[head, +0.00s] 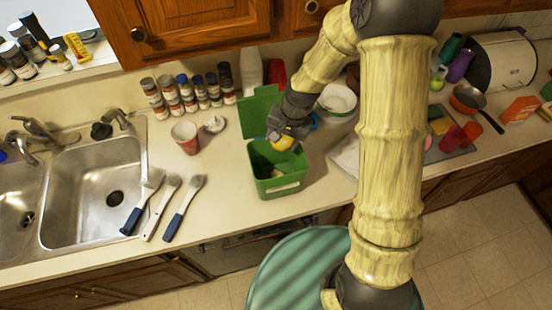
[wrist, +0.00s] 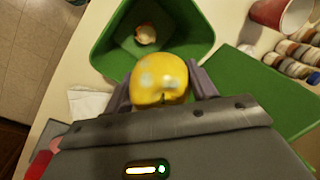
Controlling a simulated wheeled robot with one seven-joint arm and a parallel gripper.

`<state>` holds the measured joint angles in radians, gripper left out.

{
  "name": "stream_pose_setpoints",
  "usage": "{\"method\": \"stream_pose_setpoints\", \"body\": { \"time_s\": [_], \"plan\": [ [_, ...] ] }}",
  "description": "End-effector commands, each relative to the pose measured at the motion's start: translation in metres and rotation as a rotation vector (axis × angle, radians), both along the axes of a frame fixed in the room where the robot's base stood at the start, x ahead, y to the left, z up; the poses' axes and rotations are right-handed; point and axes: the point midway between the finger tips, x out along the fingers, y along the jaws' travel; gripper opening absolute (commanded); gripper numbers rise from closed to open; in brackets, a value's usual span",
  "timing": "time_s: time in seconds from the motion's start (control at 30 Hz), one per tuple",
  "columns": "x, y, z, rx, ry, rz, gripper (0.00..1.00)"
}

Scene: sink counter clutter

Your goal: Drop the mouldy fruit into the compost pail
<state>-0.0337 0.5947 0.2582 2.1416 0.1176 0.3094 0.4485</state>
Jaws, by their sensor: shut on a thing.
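The mouldy fruit is a yellow, rounded fruit with pale bluish-white patches (wrist: 159,80); it also shows in the head view (head: 284,143). My gripper (wrist: 160,85) is shut on it, one finger on each side. In the head view my gripper (head: 285,138) is over the back part of the open compost pail. The compost pail is a green square bin (head: 279,187) with its green lid (head: 258,112) raised at the back. In the wrist view the pail (wrist: 196,58) opens just beyond the fruit. A small pale brownish scrap (wrist: 146,35) lies inside the pail.
Several brushes (head: 184,208) lie by the sink (head: 95,185). Spice jars (head: 187,92) line the wall. A white cloth (head: 345,155) lies right of the pail.

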Motion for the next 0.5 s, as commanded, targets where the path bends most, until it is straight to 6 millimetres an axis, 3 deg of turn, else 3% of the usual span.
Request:
{"method": "stream_pose_setpoints", "body": {
  "time_s": [0.5],
  "plan": [
    [0.000,0.000,-0.051,0.000,0.001,0.000,0.30]
  ]
}}
